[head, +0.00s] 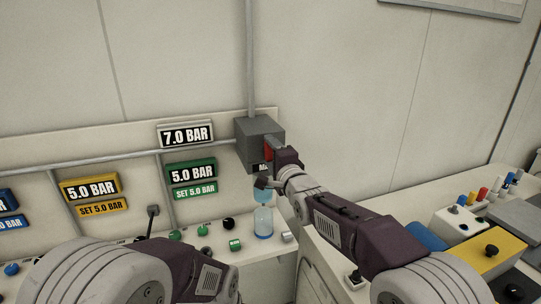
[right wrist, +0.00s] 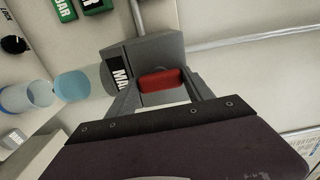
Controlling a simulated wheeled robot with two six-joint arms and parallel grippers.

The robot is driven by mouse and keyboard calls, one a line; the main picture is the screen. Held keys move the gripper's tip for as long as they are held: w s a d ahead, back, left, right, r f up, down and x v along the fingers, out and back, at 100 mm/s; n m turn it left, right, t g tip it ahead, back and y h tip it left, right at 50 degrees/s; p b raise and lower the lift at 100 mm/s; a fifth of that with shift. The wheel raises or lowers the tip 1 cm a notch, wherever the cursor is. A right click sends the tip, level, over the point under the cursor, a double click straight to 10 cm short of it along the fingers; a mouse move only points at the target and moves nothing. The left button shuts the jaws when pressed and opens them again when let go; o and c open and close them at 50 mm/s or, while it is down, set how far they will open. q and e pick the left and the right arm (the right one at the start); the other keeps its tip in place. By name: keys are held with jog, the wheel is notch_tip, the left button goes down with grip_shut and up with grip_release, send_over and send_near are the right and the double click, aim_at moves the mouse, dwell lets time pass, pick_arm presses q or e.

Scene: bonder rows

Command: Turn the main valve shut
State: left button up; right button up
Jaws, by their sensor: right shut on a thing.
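The main valve is a grey box (head: 259,132) on the back wall, with a red handle (head: 268,150) on its front. In the right wrist view the box (right wrist: 150,50) carries a partly hidden label starting "MA", and the red handle (right wrist: 163,80) lies across between the fingers. My right gripper (head: 272,158) is at the front of the box, shut on the red handle; its two fingers (right wrist: 163,92) stand at either end of the handle. My left arm enters at the lower left, but its gripper fingers do not show.
A 7.0 BAR display (head: 186,135) and a green 5.0 BAR display (head: 191,172) are left of the valve. A clear blue-tinted bottle (head: 264,222) stands below it. Knobs line the bench. A yellow box (head: 497,252) and other items crowd the right bench.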

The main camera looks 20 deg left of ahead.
dwell(0.6)
jog(key=o, duration=1.4)
jog(key=shift+c, duration=0.2)
jog(key=shift+d, duration=0.1)
jog(key=shift+s+d+f, duration=0.1)
jog(key=shift+s+d, duration=0.05)
jog(key=shift+s, duration=0.1)
jog(key=b+v, duration=0.3)
jog(key=v, duration=0.5)
jog(key=shift+s+d, duration=0.15)
jog(key=shift+d, duration=0.05)
